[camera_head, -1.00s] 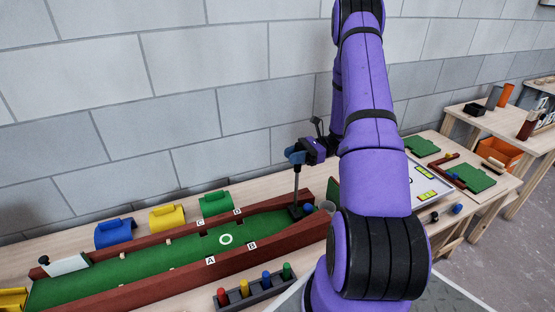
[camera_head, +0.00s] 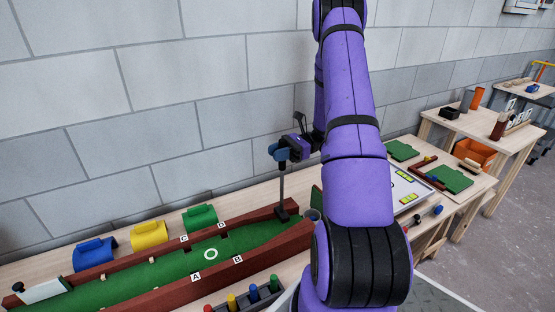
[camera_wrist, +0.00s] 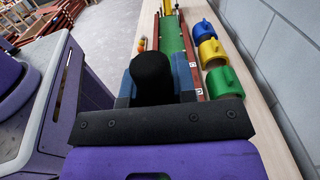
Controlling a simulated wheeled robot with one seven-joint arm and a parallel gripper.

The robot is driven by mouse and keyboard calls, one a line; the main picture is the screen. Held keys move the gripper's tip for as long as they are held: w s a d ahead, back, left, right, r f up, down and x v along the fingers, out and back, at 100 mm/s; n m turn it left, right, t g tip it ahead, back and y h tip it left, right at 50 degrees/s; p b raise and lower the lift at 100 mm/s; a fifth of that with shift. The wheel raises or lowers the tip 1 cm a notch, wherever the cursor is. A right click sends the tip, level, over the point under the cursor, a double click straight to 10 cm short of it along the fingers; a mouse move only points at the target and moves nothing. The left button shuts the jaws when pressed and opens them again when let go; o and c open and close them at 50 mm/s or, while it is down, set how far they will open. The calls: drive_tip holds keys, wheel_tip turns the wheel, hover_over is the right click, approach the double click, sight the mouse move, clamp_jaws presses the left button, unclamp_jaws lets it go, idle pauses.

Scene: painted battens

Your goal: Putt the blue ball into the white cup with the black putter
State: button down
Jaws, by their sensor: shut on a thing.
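My gripper (camera_head: 280,152) is shut on the black putter and holds it upright by its top. The putter's shaft (camera_head: 282,188) runs down to a black head (camera_head: 283,216) at the right end of the green lane (camera_head: 170,271). In the wrist view the putter's dark rounded top (camera_wrist: 153,78) sits between the blue fingers. I cannot make out the blue ball on the lane.
Red-brown battens (camera_head: 255,248) border the lane, which has a white ring (camera_head: 211,254). Blue (camera_head: 95,254), yellow (camera_head: 149,235) and green (camera_head: 200,217) arches stand behind it, near the wall. A peg rack (camera_head: 243,298) stands in front.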

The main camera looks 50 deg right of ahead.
wheel_tip(320, 180, up, 7)
idle(0.7)
drive_tip(key=shift+r, duration=0.1)
idle(2.3)
